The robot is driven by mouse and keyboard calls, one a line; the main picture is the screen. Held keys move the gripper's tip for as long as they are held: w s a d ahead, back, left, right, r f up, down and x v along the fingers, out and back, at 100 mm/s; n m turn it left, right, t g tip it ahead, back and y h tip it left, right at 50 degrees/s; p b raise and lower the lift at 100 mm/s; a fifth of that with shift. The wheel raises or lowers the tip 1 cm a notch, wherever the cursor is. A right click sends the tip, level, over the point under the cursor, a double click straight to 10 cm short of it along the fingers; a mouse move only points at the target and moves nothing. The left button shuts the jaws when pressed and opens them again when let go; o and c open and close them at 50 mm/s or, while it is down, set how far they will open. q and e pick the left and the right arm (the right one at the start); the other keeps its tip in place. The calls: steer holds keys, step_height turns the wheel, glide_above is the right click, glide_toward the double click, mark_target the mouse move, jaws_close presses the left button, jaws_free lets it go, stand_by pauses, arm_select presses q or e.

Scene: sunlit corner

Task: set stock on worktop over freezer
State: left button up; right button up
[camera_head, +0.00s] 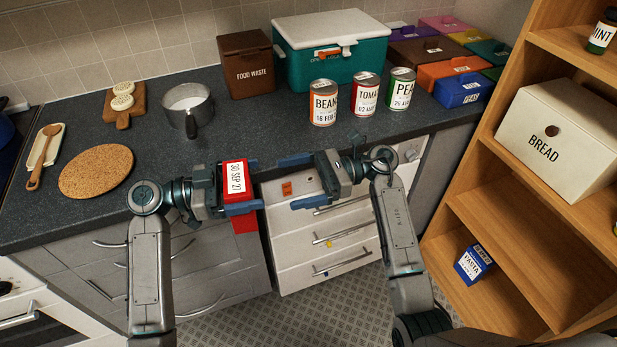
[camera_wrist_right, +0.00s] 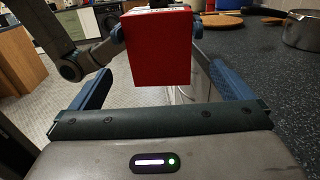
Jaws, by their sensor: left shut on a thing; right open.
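My left gripper (camera_head: 240,187) is shut on a red box (camera_head: 245,221) and holds it in the air in front of the worktop's front edge. The box has a white label reading "30 SEP 27"; no product name is readable. My right gripper (camera_head: 288,182) is open and empty, facing the box from the right. In the right wrist view the red box (camera_wrist_right: 158,48) is ahead of the right gripper's spread fingers (camera_wrist_right: 162,92). The dark speckled worktop (camera_head: 236,128) runs behind both grippers. Below it is a white drawer unit (camera_head: 300,243), possibly the freezer, partly hidden by my right arm.
Bean (camera_head: 323,105), tomato (camera_head: 365,95) and pea (camera_head: 401,90) tins stand on the worktop, right of centre. Behind are a brown food waste bin (camera_head: 248,75) and teal box (camera_head: 325,67). A pot (camera_head: 188,106) and cork mat (camera_head: 97,171) are left. The worktop's middle is clear.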

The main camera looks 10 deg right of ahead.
steer(key=s+a, duration=0.1)
steer(key=a, duration=0.8)
steer(key=shift+s, duration=0.1)
steer(key=c, duration=0.7)
arm_select(q)
steer(key=o, duration=0.9)
arm_select(e)
steer(key=shift+c, duration=0.8)
